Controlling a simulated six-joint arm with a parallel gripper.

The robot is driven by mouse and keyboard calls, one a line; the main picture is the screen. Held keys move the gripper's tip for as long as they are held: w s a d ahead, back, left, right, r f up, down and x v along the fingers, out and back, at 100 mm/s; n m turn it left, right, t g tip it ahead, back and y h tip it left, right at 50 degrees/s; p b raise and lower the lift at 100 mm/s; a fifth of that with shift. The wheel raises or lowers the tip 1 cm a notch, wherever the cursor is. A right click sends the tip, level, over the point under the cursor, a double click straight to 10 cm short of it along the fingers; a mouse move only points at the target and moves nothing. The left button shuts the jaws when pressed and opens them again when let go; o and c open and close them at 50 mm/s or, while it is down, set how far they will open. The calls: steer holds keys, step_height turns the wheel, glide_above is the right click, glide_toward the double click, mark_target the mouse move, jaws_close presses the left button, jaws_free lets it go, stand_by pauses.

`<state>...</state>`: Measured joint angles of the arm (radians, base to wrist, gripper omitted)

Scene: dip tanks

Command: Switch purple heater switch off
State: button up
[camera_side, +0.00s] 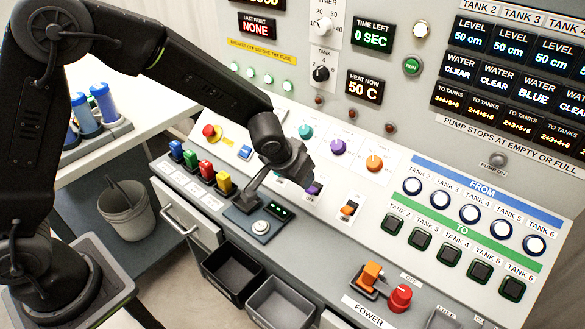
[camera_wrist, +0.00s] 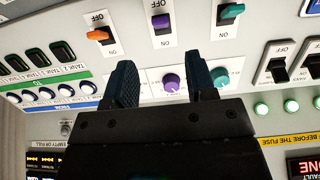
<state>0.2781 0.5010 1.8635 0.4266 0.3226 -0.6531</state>
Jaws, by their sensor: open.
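The purple heater switch (camera_wrist: 161,22) is ahead of my fingertips in the wrist view, where the picture is upside down. OFF is printed above it and ON below it there. Its purple tip appears nearer OFF, but I cannot be sure how it is set. In the side view the purple switch (camera_side: 315,188) is partly covered by my gripper. The purple knob (camera_wrist: 171,82) shows between my fingers. My gripper (camera_wrist: 162,65) is open and empty, and appears above the panel. In the side view my gripper (camera_side: 295,170) hangs close to the switch row; contact is unclear.
The orange switch (camera_side: 348,209) and teal switch (camera_wrist: 230,11) flank the purple one. The orange knob (camera_side: 374,163) and teal knob (camera_side: 305,131) are behind them. A grey lever and a round button (camera_side: 261,227) are at left.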

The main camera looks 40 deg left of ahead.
steer(key=shift+v, duration=1.45)
steer(key=s+a+r, duration=0.3)
steer(key=s+r, duration=0.2)
steer(key=s, duration=0.3)
steer(key=s+a+r, duration=0.4)
steer(key=s+r, duration=0.1)
steer(key=s, duration=0.3)
steer(key=s+a+r, duration=0.3)
steer(key=s+r, duration=0.2)
steer(key=s, duration=0.3)
steer(key=shift+s+a, duration=0.3)
steer(key=shift+r, duration=0.15)
